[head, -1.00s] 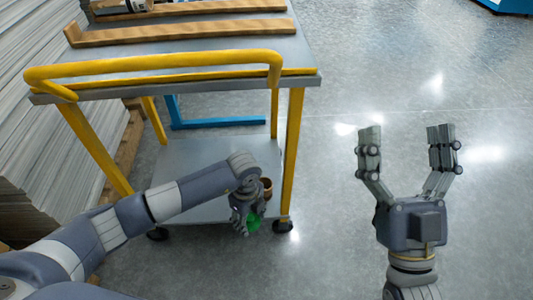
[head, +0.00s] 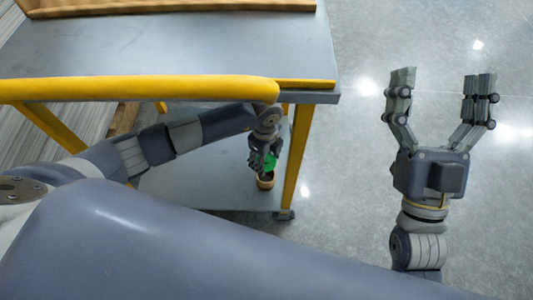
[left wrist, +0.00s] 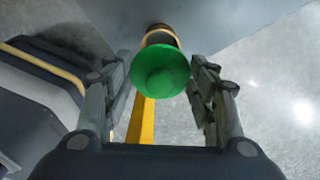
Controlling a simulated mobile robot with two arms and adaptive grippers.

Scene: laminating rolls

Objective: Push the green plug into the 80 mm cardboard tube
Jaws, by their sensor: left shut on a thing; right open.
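The green plug (head: 270,162) is held between the fingers of my left gripper (head: 262,160), which is shut on it. In the left wrist view the plug (left wrist: 160,70) is a green disc with a raised middle, between the two fingers. The brown cardboard tube (head: 265,182) stands on the trolley's lower shelf, just below the plug in the head view. In the left wrist view its rim (left wrist: 160,36) shows behind the plug, which hides part of it. I cannot tell whether plug and tube touch. My right gripper (head: 442,88) is open and empty over the floor.
The trolley has a grey top (head: 180,50), a yellow handle bar (head: 140,88) and yellow legs. My left arm reaches under the handle to the lower shelf (head: 190,188). A wooden rail lies on the top. The floor (head: 400,40) to the right is clear.

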